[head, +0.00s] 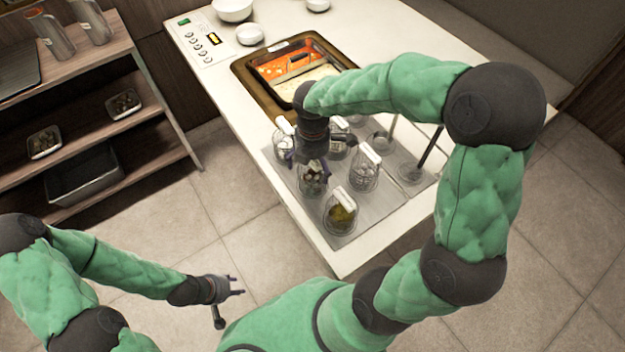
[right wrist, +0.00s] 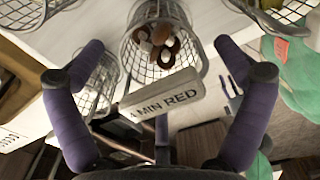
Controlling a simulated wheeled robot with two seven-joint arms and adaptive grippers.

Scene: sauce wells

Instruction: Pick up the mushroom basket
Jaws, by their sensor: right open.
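The mushroom basket (head: 312,184) is a wire basket in the group on the counter's grey panel, partly hidden below my right gripper (head: 308,158) in the head view. In the right wrist view, the mushroom basket (right wrist: 138,20) holds brown and white pieces. Its pale handle (right wrist: 158,103), with lettering ending in "MIN RED", points towards me between the two purple fingers. The fingers are wide apart, and nothing is gripped. My left gripper (head: 235,286) is empty over the floor, away from the counter, with its fingers apart.
Other wire baskets stand close around: one with yellowish-green food (head: 341,213), one with pale contents (head: 364,174). A tray of sauces (head: 262,92) is set behind. A shelf unit (head: 150,110) stands left.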

